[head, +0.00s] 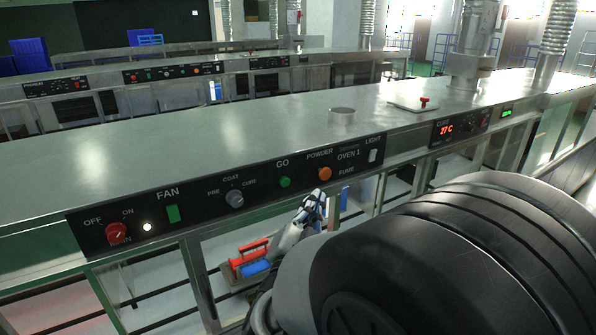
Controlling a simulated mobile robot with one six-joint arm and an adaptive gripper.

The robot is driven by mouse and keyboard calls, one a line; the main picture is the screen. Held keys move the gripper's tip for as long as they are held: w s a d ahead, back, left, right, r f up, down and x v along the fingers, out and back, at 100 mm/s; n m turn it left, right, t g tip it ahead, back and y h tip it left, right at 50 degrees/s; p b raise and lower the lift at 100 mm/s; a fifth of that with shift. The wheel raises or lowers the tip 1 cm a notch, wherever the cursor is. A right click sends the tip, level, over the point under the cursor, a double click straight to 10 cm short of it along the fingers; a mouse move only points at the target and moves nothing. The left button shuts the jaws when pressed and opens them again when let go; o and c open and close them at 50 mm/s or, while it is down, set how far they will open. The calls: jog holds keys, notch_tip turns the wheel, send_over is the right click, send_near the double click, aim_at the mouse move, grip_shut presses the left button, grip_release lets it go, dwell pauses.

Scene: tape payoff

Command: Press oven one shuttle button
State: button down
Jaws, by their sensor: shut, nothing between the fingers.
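The oven 1 control panel (215,204) is a black strip on the front edge of the near steel oven. On it are a round green GO button (285,182), an orange button (324,174) between the words POWDER and FUME, and a grey knob (235,198). No button there reads clearly as shuttle; the small print above OVEN 1 is too blurred to read. My gripper (316,197) is shut and empty, in front of the panel just below the orange button. Whether it touches the panel I cannot tell.
The panel also has a red rotary switch (116,233), a lit white lamp (147,227), a green FAN switch (173,213) and a white LIGHT switch (373,156). A red-and-blue object (250,260) lies below. My dark arm link covers the lower right.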

aim_at(285, 182)
jog(key=w+a, duration=0.4)
jog(key=w, duration=0.1)
jog(key=shift+w+p, duration=0.3)
jog(key=shift+w, duration=0.1)
jog(key=shift+w+a, duration=0.1)
jog(key=shift+w, duration=0.05)
dwell(1.1)
jog(key=shift+w+a+b, duration=0.15)
jog(key=shift+w+b, duration=0.05)
jog(key=shift+b, duration=0.1)
